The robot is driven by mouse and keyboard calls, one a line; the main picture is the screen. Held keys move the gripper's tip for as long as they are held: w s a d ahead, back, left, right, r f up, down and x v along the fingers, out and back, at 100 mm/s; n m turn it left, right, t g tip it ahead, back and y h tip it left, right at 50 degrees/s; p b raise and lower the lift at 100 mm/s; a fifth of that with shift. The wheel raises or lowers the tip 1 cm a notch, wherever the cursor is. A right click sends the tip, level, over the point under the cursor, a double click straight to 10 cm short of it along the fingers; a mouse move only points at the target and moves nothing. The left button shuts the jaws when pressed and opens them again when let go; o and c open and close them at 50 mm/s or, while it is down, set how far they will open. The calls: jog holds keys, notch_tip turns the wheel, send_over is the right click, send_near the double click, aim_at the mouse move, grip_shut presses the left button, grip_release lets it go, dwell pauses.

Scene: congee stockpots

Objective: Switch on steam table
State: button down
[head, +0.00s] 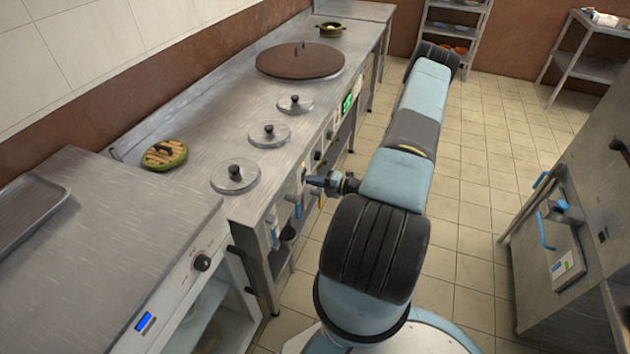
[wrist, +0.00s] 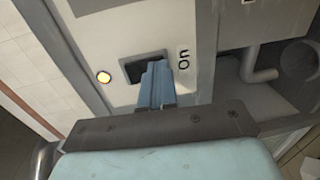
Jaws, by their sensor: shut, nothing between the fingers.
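The steam table (head: 222,118) is a long steel counter along the left wall, with several round lids set into its top. In the wrist view its pale front panel (wrist: 115,30) shows a dark rectangular switch (wrist: 133,70), an "on" label (wrist: 183,61) beside it and a small glowing yellow lamp (wrist: 103,77). My gripper (head: 308,180) is at the front face of the counter. In the wrist view my gripper (wrist: 158,68) is shut, its blue fingers overlapping the switch and hiding part of it. I cannot tell whether they touch it.
A steel cabinet with a knob (head: 202,263) and blue display stands in the near left. A large brown lid (head: 300,61) covers the far end of the counter. Steel equipment (head: 590,215) stands at right. Pipes (wrist: 262,68) show right of the panel.

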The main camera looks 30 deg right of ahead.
jog(key=shift+d, duration=0.1)
jog(key=f+v, duration=0.3)
jog(key=v, duration=1)
jog(key=shift+s+d, duration=0.2)
jog(key=shift+s, duration=0.15)
jog(key=w+a+r+n+g, duration=0.1)
jog(key=a+r+n+g, duration=0.35)
jog(key=r+n, duration=0.5)
jog(key=w+a+r+n+g, duration=0.1)
jog(key=a+r+n+g, duration=0.5)
jog(key=r, duration=0.7)
jog(key=w+a+r+n+g, duration=0.15)
jog(key=a+r+n, duration=0.25)
jog(key=r+n, duration=0.6)
jog(key=s+a+r+n+t+h, duration=0.2)
jog(key=s+a+r+n+h, duration=0.3)
jog(key=s+r+n, duration=0.4)
jog(key=s+a+r+n+t+h, duration=0.2)
jog(key=s+a+r+n+h, duration=0.3)
jog(key=s+r+n, duration=0.5)
notch_tip(320, 180, up, 6)
jog(key=shift+s+a+f+n, duration=0.15)
jog(key=shift+a+f+n, duration=0.1)
jog(key=shift+a+n, duration=0.6)
